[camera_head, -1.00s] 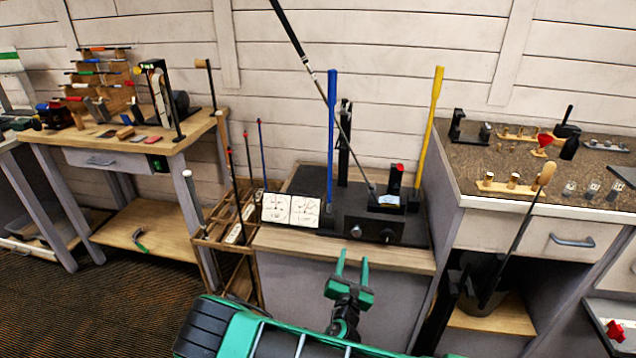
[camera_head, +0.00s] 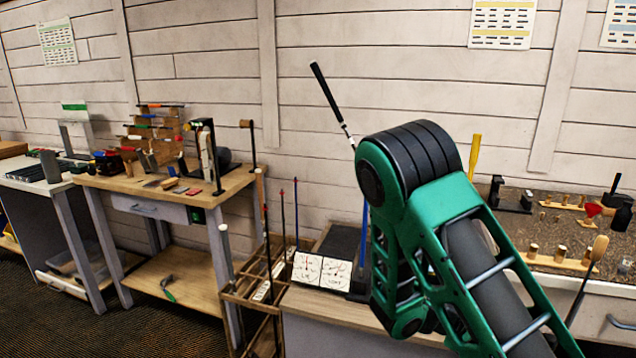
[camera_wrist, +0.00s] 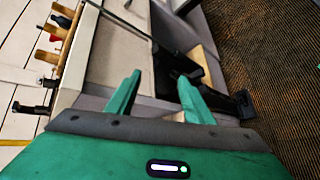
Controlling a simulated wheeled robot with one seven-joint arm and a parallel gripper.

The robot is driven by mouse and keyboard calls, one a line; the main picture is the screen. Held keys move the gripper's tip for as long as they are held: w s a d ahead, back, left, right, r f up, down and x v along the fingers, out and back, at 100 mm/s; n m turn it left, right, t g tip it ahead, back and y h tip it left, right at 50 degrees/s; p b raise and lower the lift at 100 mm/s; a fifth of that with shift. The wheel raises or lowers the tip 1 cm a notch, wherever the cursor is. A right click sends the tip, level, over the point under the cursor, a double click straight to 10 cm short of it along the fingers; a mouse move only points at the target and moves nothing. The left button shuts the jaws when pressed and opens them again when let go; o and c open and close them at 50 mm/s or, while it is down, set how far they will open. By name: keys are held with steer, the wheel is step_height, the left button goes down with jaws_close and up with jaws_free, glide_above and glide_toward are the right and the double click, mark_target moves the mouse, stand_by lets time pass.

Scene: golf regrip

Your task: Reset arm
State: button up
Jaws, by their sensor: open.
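My gripper (camera_wrist: 160,98) shows in the wrist view with its two green fingers apart and nothing between them. In the wrist view it faces the side of a bench and the dark carpet. In the head view my green and black arm is folded up in front of the middle bench and hides the gripper. A golf club (camera_head: 332,100) with a black grip stands at the middle bench, and its lower part is hidden behind my arm.
The middle bench holds two white gauge cards (camera_head: 321,271). A wooden rack (camera_head: 262,300) with several shafts stands left of it. A wooden workbench (camera_head: 130,183) is further left. A speckled counter (camera_head: 535,232) with small parts is at the right.

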steer(key=s+d+r+m+g+y, duration=0.1)
steer(key=s+r+m+g+y, duration=0.1)
steer(key=s+r+m+y, duration=0.3)
steer(key=s+d+r+m+g+y, duration=0.1)
steer(key=s+d+m+g, duration=0.15)
steer(key=s, duration=0.55)
steer(key=s+a+r+m+t+y, duration=0.1)
steer(key=s+a+r+m+y, duration=0.2)
steer(key=s+r, duration=0.2)
steer(key=s+a+r+m+t+y, duration=0.1)
steer(key=s+a+r+m+y, duration=0.2)
steer(key=s, duration=0.6)
step_height(320, 180, up, 3)
steer(key=shift+s+a+f, duration=0.1)
steer(key=shift+s+a, duration=0.1)
steer(key=shift+a, duration=0.1)
steer(key=shift+w+f, duration=0.25)
steer(key=shift+w, duration=0.35)
